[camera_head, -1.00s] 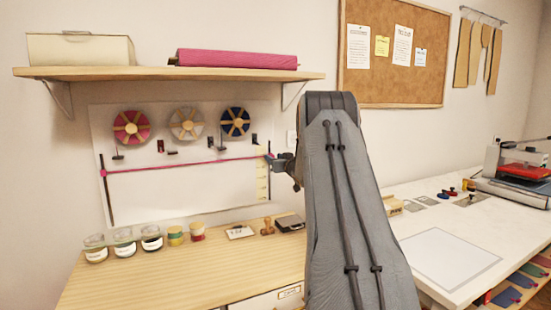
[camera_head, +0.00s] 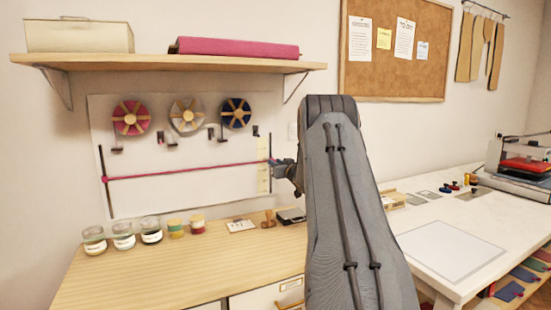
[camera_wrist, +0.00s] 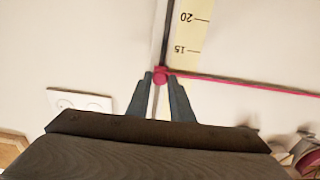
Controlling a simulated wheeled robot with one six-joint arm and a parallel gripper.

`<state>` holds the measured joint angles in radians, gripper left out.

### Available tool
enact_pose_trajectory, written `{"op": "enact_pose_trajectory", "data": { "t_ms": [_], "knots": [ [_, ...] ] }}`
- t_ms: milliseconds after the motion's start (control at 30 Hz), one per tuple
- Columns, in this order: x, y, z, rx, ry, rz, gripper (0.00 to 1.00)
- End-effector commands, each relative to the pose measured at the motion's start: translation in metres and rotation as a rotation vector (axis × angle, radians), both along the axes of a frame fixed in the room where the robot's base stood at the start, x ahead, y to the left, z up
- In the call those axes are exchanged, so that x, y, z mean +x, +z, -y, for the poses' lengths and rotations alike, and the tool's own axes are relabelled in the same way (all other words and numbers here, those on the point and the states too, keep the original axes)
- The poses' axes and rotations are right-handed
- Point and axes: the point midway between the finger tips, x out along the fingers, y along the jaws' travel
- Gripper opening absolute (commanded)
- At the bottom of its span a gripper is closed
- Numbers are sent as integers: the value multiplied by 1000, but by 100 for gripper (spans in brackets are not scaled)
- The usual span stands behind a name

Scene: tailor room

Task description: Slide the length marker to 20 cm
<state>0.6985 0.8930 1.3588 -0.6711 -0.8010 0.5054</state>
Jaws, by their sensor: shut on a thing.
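The length marker is a pink knob (camera_wrist: 161,74) on a dark vertical rod, with a pink ribbon (camera_head: 180,170) running level from it to a second rod at the left of the white wall panel. My gripper (camera_wrist: 161,80) is shut on the knob, its fingertips on either side. A pale yellow scale strip (camera_wrist: 191,30) stands beside the rod. In the upside-down wrist view its labels 15 and 20 are readable. The knob sits just short of the 15 mark, on the side away from 20; 20 lies lower on the wall.
Pink, beige and blue spools (camera_head: 187,115) hang above the ribbon, under a wooden shelf (camera_head: 170,65). Several jars (camera_head: 123,236) and a stamp (camera_head: 269,219) stand on the wooden table below. A white wall plate (camera_wrist: 80,100) is near my fingers.

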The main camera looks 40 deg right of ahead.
Motion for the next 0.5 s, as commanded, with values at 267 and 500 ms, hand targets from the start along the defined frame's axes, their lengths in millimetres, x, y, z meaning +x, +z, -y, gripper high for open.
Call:
{"op": "enact_pose_trajectory", "data": {
  "t_ms": [267,500],
  "knots": [
    [1,-71,0,0,0,-1,0],
    [0,-95,0,0,0,1,0]
  ]
}}
